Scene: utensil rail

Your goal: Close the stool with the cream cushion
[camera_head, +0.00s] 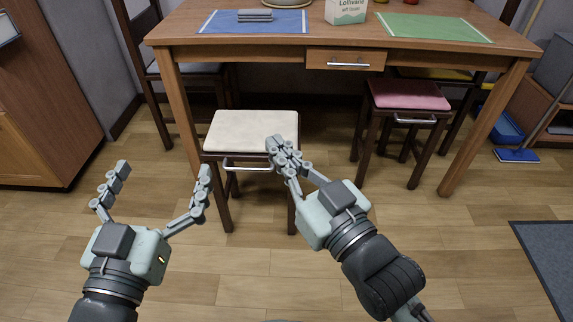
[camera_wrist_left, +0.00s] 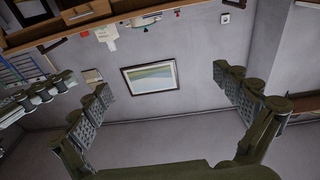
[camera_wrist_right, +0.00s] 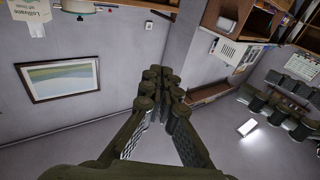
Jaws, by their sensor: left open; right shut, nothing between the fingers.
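The stool with the cream cushion (camera_head: 250,130) stands partly under the front of the wooden table, left of its middle. It has dark legs and a silver bar handle (camera_head: 246,166) on its front. My right gripper (camera_head: 283,150) is shut and empty, and in the head view its fingertips overlap the cushion's front right corner; I cannot tell if they touch. It also shows shut in the right wrist view (camera_wrist_right: 162,82). My left gripper (camera_head: 163,172) is open and empty, left of the stool's front and apart from it. It also shows open in the left wrist view (camera_wrist_left: 160,80).
The table (camera_head: 270,40) has a drawer (camera_head: 345,59) and bears a blue mat (camera_head: 256,22), a green mat (camera_head: 432,27) and a carton (camera_head: 346,10). A stool with a pink cushion (camera_head: 408,95) stands at right under the table. Floor in front is clear; a dark mat (camera_head: 550,262) lies at right.

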